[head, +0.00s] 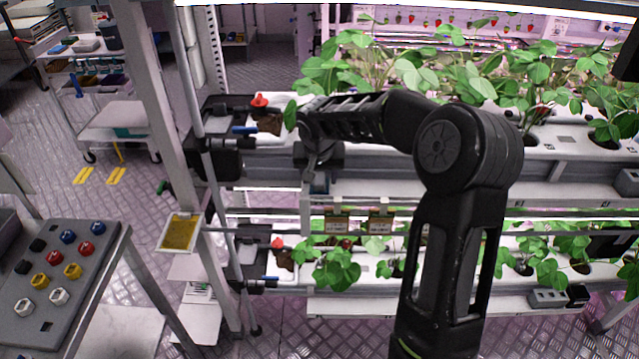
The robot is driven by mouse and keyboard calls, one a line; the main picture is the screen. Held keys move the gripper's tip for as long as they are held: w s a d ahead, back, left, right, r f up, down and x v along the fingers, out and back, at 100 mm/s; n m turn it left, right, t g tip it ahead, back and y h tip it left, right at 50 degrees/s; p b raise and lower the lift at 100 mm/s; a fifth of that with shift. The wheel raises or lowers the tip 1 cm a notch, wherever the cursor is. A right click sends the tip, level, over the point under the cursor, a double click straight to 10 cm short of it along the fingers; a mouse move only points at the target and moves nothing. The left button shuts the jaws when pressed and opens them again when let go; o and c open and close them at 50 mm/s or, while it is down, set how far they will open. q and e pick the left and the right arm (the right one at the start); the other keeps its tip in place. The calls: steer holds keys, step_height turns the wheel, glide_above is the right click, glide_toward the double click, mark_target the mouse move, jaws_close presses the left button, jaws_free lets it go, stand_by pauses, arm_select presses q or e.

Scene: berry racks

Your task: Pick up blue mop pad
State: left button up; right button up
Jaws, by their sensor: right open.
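I cannot make out a blue mop pad for certain. A small dark-blue patch (320,188) shows just below my right gripper (318,172), at the front of the upper grow rack; it is too small to identify. My right arm rises from the bottom and bends left across the rack. Its gripper is open and points down in front of the upper shelf edge. My arm hides part of the rack. My left gripper is not in view.
The upper rack (560,150) and lower rack (350,302) hold leafy plants. A grey panel with coloured knobs (60,265) stands at lower left. A yellow card (179,233) hangs by a post. A cart (120,120) stands behind. Patterned floor is free at left.

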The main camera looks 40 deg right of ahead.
mark_target(320, 180)
steer(key=shift+c, duration=0.4)
jaws_close()
stand_by(0.4)
step_height(320, 180, up, 18)
steer(key=shift+b, duration=0.45)
stand_by(0.9)
